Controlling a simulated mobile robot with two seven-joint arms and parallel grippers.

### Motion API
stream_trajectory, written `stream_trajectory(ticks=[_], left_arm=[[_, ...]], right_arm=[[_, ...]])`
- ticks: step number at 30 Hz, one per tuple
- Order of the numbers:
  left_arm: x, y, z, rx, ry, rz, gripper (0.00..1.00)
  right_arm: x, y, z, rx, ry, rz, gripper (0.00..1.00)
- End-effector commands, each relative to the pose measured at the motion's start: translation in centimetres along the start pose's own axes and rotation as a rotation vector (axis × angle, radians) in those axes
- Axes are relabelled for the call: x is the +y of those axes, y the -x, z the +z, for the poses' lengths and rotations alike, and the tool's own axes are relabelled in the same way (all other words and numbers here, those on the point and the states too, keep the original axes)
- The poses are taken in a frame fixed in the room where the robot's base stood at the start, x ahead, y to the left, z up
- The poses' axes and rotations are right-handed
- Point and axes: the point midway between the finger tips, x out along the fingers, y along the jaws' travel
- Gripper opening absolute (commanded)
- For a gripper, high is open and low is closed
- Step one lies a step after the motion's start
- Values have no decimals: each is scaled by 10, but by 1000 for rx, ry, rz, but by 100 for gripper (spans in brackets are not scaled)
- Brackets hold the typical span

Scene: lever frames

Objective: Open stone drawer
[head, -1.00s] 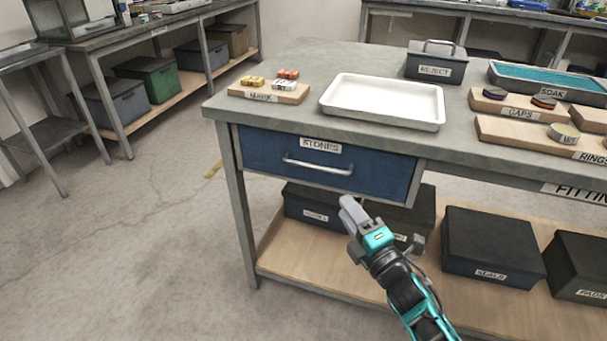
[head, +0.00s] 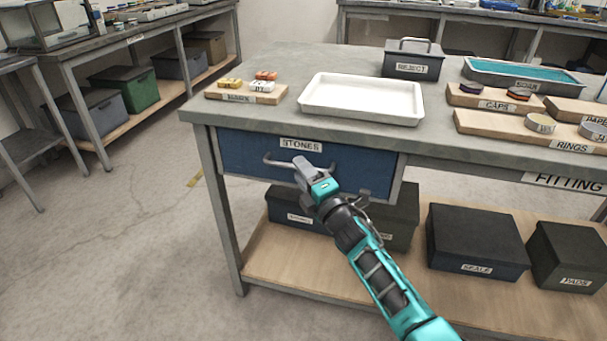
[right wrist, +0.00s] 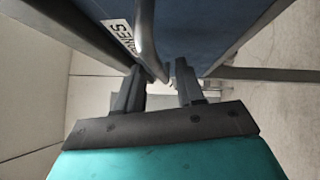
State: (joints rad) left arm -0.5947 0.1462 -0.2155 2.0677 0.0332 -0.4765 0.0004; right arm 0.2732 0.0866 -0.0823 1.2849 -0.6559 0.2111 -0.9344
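The stone drawer (head: 240,152) is blue, with a "STONES" label (head: 301,145), and sits shut under the bench top. In the right wrist view, the handle (right wrist: 146,38) reaches down between the two dark fingers of my right gripper (right wrist: 160,72). The fingers are apart, with a gap showing beside the bar; I cannot tell whether either touches it. My left gripper is not in view.
A white tray (head: 364,117), a wooden board with small blocks (head: 215,94) and a REJECT box (head: 412,66) stand on the bench. Dark boxes, such as the SEALS box (head: 475,235), sit on the lower shelf. The floor at left is clear.

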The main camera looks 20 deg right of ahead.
Motion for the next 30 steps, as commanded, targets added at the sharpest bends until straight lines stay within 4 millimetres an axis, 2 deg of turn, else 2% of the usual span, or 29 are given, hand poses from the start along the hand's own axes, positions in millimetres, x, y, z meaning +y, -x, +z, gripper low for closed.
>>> stream_trajectory(ticks=[5,16,30], left_arm=[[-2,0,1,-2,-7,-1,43],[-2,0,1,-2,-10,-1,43],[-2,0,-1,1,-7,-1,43]], right_arm=[[0,0,0,0,0,0,36],[0,0,0,0,-1,0,1],[0,0,0,0,0,0,0]])
